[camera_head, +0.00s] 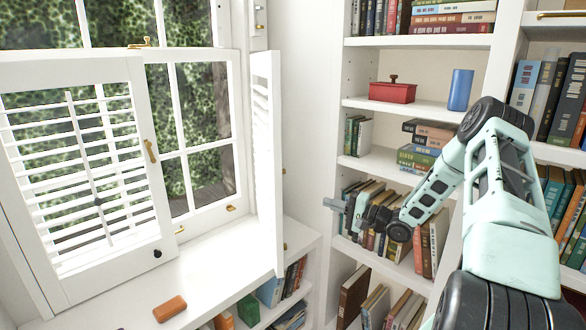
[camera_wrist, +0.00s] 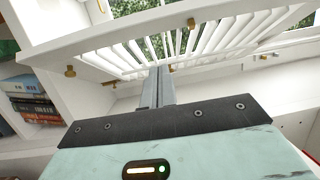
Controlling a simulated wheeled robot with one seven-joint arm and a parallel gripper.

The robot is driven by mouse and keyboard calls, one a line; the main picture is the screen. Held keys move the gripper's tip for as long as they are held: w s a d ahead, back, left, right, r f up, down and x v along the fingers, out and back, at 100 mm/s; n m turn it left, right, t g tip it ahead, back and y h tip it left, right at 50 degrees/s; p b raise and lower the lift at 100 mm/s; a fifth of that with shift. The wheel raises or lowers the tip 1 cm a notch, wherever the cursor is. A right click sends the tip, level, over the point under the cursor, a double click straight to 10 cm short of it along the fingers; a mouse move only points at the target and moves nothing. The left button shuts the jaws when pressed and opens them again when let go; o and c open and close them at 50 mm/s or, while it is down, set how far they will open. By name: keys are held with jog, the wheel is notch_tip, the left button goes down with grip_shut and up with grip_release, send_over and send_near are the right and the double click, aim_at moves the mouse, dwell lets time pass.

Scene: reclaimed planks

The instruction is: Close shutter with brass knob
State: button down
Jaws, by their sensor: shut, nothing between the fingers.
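The right white shutter (camera_head: 265,165) stands swung open, seen nearly edge-on, beside the right part of the window. Its slats also show in the wrist view (camera_wrist: 205,45). Small brass pieces show along it; in the wrist view one rounded brass knob (camera_wrist: 70,71) sticks out at the left of its frame. The left shutter (camera_head: 140,130) lies across the left part of the window and carries a dark knob (camera_head: 157,254). My gripper (camera_head: 328,204) is shut and empty, to the right of the open shutter and apart from it. Its fingers (camera_wrist: 159,72) point toward the slats in the wrist view.
A bookcase (camera_head: 415,42) with books, a red box (camera_head: 392,92) and a blue cylinder (camera_head: 460,90) stands behind and right of my arm. An orange-brown block (camera_head: 170,309) lies on the white sill top. The sill below the right pane is mostly clear.

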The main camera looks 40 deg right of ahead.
jog(key=w+a+r+p, duration=0.2)
jog(key=w+a+p, duration=0.5)
jog(key=w, duration=0.2)
jog(key=shift+w+a+g+p, duration=0.25)
jog(key=shift+w+g+p, duration=0.1)
jog(key=shift+g+p, duration=0.05)
dwell(0.4)
